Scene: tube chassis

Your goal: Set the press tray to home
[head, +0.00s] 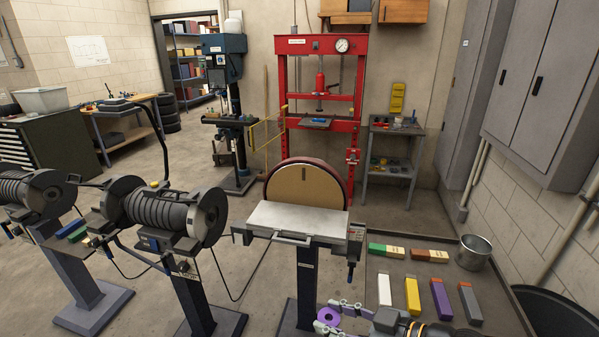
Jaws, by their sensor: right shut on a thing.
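The red press (362,85) stands against the back wall with a round gauge at its top. A flat grey tray or plate (307,124) sits at its bed, with a small blue thing (319,120) on it. From here I cannot tell the tray's exact position. My right gripper (334,316) is low in the head view, far in front of the press. It is shut on a purple ring-shaped thing (328,315), partly covered by the fingers. My left gripper is not in view.
A disc sander (300,217) stands between my right gripper and the press. Buffing machines (165,210) are at the left. Coloured bars (412,296) and a metal bucket (473,252) lie on the bench at right. A yellow guard (267,130) stands beside the press.

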